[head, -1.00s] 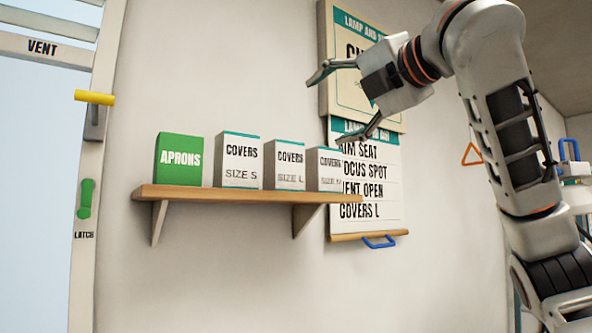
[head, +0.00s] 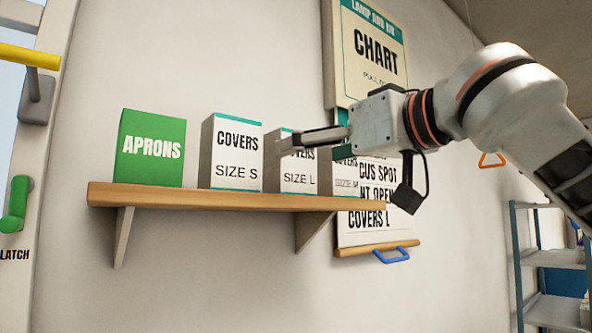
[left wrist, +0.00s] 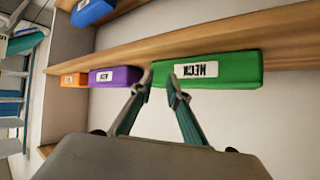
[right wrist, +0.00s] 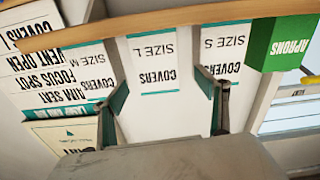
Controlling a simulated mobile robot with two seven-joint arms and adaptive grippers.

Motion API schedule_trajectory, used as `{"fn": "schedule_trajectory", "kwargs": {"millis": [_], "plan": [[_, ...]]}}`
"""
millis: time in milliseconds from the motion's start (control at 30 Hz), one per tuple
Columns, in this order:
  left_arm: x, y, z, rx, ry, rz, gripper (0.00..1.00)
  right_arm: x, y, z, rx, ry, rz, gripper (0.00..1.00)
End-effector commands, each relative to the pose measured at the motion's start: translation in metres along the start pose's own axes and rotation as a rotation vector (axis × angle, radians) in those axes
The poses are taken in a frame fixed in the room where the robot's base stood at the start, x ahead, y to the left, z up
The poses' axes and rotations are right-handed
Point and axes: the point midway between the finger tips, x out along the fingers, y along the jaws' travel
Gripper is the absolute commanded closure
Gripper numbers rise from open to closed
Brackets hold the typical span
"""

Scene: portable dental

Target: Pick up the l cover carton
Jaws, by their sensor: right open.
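The L cover carton (head: 298,177), white with a teal band and "COVERS SIZE L", stands upright on the wall shelf (head: 225,201) between the size S carton (head: 236,155) and size M carton (head: 345,175). My right gripper (head: 293,143) is open in front of it, and a finger hides part of its upper front. In the right wrist view, the L carton (right wrist: 153,62) shows upside down between the two spread fingers (right wrist: 163,90); I cannot tell whether they touch it. My left gripper (left wrist: 160,79) is empty, its fingertips slightly apart, before other shelves.
A green aprons box (head: 150,150) stands at the shelf's left end. A chart (head: 373,50) hangs behind my right gripper. In the left wrist view, green (left wrist: 225,70), purple (left wrist: 112,77) and orange (left wrist: 74,80) boxes line a wooden shelf.

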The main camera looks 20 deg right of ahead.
Motion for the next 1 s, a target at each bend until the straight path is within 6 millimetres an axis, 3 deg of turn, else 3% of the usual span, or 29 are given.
{"fn": "schedule_trajectory", "kwargs": {"millis": [167, 733, 1000], "plan": [[-0.001, 0.0, -0.001, 0.0, 0.0, 0.0, 0.84, 0.005, -0.004, 0.004, 0.078, -0.003, -0.009, 0.26], [-0.014, -0.003, -0.018, -0.001, -0.001, -0.001, 0.84, 0.072, 0.002, 0.002, 0.078, -0.004, -0.009, 0.26], [-0.012, -0.007, -0.009, 0.0, -0.019, -0.009, 0.84, 0.079, 0.003, 0.003, 0.078, -0.002, -0.009, 0.26]]}}
